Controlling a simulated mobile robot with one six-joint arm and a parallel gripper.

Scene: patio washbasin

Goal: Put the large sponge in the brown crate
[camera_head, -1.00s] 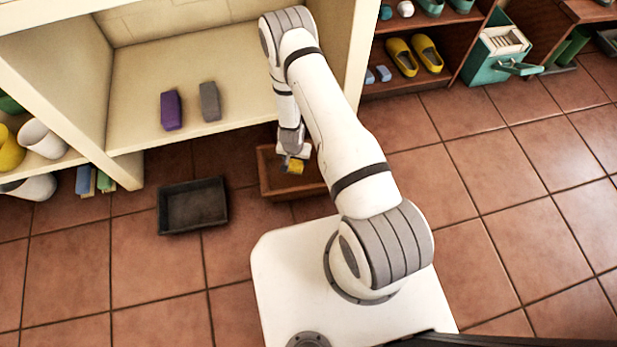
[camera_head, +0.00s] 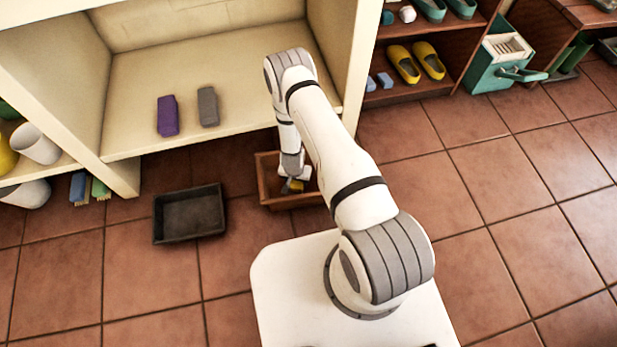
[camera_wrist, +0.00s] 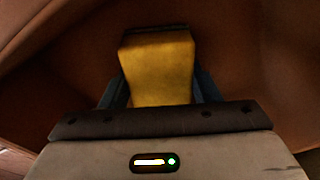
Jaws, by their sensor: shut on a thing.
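The large sponge is a yellow block (camera_wrist: 158,68) between the two fingers of my gripper (camera_wrist: 160,95) in the wrist view. In the head view the yellow sponge (camera_head: 297,186) shows small below my gripper (camera_head: 291,186). My gripper is shut on it. The brown crate (camera_head: 266,190) stands on the tiled floor in front of the shelf, and the sponge is down inside its rim. Brown crate walls (camera_wrist: 50,50) surround the sponge in the wrist view. My arm hides part of the crate's right side. I cannot tell whether the sponge touches the crate bottom.
A black tray (camera_head: 190,236) lies on the floor left of the crate. A purple block (camera_head: 167,116) and a grey block (camera_head: 208,106) stand on the cream shelf (camera_head: 135,140) above. Brushes (camera_head: 88,188) sit at left. Open floor (camera_head: 500,230) lies to the right.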

